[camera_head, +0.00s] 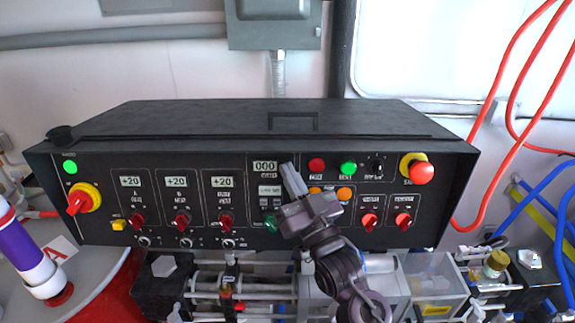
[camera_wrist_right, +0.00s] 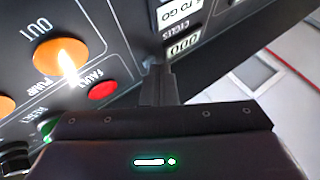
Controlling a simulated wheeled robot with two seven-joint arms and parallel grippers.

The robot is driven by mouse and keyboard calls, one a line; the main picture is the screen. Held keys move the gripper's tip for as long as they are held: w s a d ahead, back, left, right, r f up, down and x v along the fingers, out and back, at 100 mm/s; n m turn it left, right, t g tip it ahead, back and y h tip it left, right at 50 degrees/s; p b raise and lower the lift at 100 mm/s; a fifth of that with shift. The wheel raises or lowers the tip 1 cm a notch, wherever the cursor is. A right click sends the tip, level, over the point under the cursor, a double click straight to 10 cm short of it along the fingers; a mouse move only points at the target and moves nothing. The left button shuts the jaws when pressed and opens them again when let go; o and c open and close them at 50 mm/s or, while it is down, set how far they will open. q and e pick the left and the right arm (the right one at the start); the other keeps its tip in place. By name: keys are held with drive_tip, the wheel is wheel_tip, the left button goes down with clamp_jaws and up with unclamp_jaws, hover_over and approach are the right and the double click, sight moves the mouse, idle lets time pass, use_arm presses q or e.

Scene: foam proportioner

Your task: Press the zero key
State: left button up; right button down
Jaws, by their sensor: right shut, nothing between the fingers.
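The black control panel (camera_head: 250,235) carries a counter display (camera_head: 265,166) reading 000. Below it are a pale label (camera_head: 269,190) and a few small keys (camera_head: 264,202); their markings are too small to read, so I cannot tell which is the zero key. My right gripper (camera_head: 289,168) is shut and empty, its fingertips just right of the display; whether they touch the panel is unclear. In the right wrist view the shut fingers (camera_wrist_right: 157,72) point at the panel beside the 000 display (camera_wrist_right: 184,43), and no keys show clearly.
Red (camera_head: 316,165), green (camera_head: 348,168) and orange (camera_head: 345,193) buttons lie right of the fingers. A red emergency knob (camera_head: 421,173) sits far right, a red rotary switch (camera_head: 78,203) far left. Pipes and fittings (camera_head: 235,290) run below the panel.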

drive_tip(key=shift+s+r, duration=0.1)
drive_tip(key=shift+s, duration=0.65)
drive_tip(key=s+p, duration=0.1)
drive_tip(key=s, duration=0.1)
drive_tip(key=s+r+p, duration=0.1)
drive_tip(key=s, duration=0.1)
drive_tip(key=shift+s, duration=0.4)
drive_tip(key=shift+f, duration=0.1)
